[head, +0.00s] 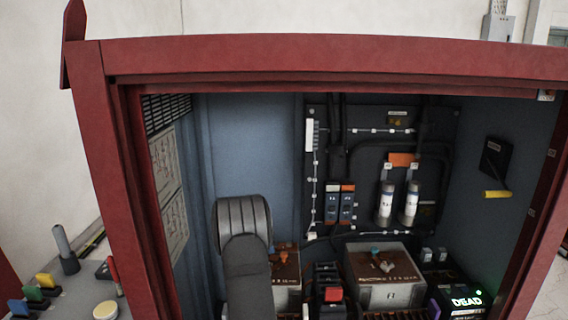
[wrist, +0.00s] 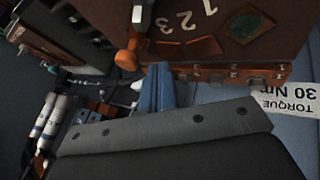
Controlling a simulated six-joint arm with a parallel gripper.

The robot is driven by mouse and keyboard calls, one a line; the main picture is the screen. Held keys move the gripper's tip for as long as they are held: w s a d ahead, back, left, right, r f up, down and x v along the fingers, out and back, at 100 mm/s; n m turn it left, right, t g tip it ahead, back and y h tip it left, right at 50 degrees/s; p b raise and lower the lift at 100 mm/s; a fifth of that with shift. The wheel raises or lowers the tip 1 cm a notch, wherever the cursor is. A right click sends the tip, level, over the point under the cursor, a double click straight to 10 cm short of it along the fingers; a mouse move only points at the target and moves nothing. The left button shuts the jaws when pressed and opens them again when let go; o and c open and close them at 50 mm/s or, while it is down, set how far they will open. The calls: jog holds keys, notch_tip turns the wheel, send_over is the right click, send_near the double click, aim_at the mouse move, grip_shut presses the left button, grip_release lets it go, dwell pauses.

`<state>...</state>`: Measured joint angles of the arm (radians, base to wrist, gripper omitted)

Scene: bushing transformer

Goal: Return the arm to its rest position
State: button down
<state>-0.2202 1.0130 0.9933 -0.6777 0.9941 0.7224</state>
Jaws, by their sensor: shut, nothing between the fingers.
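My arm (head: 245,255) reaches into the open red-framed cabinet (head: 330,52), at the lower middle of the head view. My gripper is hidden there behind the arm. In the wrist view my gripper (wrist: 158,72) shows as two blue fingers, closed together and empty, beyond a dark grey body with bolts. The fingertips appear near a brown box front (wrist: 275,45) marked 1 2 3 and an orange-ended part (wrist: 126,62). I cannot tell whether they touch.
The cabinet's back panel carries two white cylinders (head: 385,203). A box with a brown top (head: 383,262) and a lit DEAD display (head: 466,301) stand lower right. A yellow handle (head: 496,194) juts from the right wall. Coloured blocks (head: 38,286) lie outside, left.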

jog(key=a+n, duration=0.1)
jog(key=n+t+y, duration=0.1)
jog(key=n, duration=0.1)
jog(key=shift+s+a, duration=0.1)
jog(key=shift+a, duration=0.3)
jog(key=a, duration=0.3)
jog(key=shift+s+a+r, duration=0.2)
jog(key=shift+s+a, duration=0.05)
jog(key=v, duration=0.6)
jog(key=shift+s+a, duration=0.15)
jog(key=shift+s, duration=0.05)
